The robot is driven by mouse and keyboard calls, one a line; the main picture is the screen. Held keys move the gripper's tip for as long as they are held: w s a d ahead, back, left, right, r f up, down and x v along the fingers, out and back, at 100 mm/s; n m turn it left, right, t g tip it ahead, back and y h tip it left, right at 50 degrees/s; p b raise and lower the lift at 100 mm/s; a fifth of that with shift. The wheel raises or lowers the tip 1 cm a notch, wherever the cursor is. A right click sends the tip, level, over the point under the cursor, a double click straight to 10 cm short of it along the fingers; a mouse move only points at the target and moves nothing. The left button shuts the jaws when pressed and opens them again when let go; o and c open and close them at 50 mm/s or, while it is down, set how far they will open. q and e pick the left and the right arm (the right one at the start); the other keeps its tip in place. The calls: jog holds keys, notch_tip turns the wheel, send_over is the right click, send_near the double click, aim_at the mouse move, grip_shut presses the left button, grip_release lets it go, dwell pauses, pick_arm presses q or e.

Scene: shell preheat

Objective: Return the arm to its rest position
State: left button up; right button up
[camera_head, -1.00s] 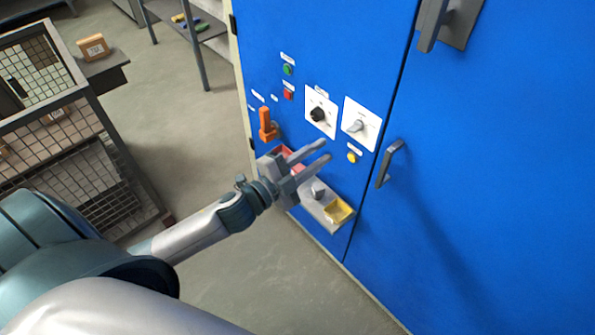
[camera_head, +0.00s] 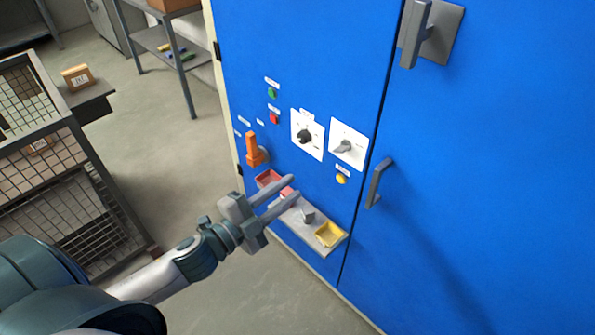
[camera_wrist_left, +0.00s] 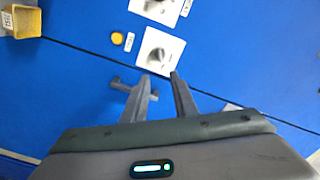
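My left gripper (camera_head: 288,192) is in front of the blue cabinet (camera_head: 300,50), over the small shelf with trays in the head view. Its two fingers are apart with nothing between them. The left arm comes in from the lower left. In the left wrist view the open fingers (camera_wrist_left: 161,88) point toward the blue panel, with a white switch plate (camera_wrist_left: 160,50) beyond them. My right gripper is in neither view.
The cabinet carries an orange handle (camera_head: 254,150), a black knob (camera_head: 304,136), a grey switch (camera_head: 343,147) and a grey door handle (camera_head: 378,183). A mesh cage (camera_head: 70,190) stands left. Floor between is clear.

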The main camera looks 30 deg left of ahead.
pick_arm(q)
jog(key=a+f+n+g+y, duration=0.2)
jog(key=a+f+n, duration=0.15)
jog(key=f, duration=0.85)
jog(key=a+f+n+g+y, duration=0.2)
jog(key=a+f+y, duration=0.15)
jog(key=f, duration=0.95)
jog(key=s+a+f+n+g, duration=0.15)
jog(key=s+f, duration=0.25)
jog(key=f, duration=0.5)
jog(key=s+a+f+n+g, duration=0.15)
jog(key=s+f, duration=0.35)
jog(key=f, duration=0.5)
jog(key=s+d+f+n+g, duration=0.1)
jog(key=s+d+f+g, duration=0.2)
jog(key=s+f, duration=0.4)
jog(key=s+d+f+n+g, duration=0.2)
jog(key=s+f, duration=0.6)
jog(key=s, duration=0.7)
jog(key=s+d+f+n+g, duration=0.2)
jog(key=s+d+f+g, duration=0.2)
jog(key=s+f, duration=0.3)
jog(key=s, duration=0.5)
jog(key=shift+f+y+b, duration=0.35)
